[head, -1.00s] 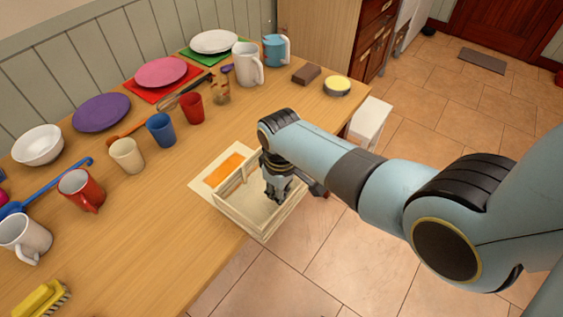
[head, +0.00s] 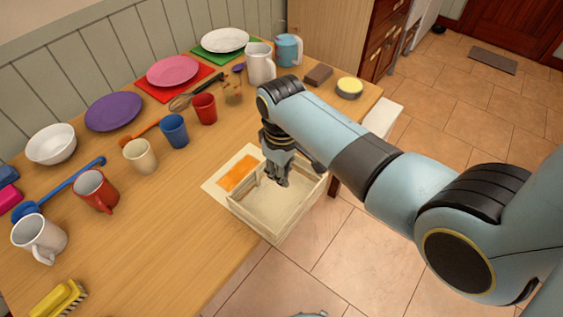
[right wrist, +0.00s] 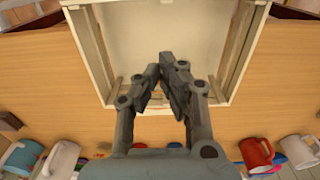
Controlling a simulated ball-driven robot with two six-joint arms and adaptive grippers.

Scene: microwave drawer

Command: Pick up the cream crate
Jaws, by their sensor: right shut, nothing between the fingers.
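The cream crate (head: 270,226) is a shallow open box with slatted walls. It stands at the table's front edge, partly on a pale mat with an orange patch. It looks empty. My right gripper (head: 278,183) points down over the crate's far part in the head view. In the right wrist view the crate (right wrist: 168,30) fills the top middle, and my right gripper (right wrist: 167,66) shows with its fingertips together over the crate's opening, nothing between them. I cannot tell its exact height above the crate floor. My left gripper is not in view.
The pale mat (head: 216,186) lies under the crate's far side. A blue cup (head: 174,131), a red cup (head: 204,109), a cream cup (head: 140,156) and a red mug (head: 97,191) stand behind and left. The table (head: 165,235) left of the crate is clear.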

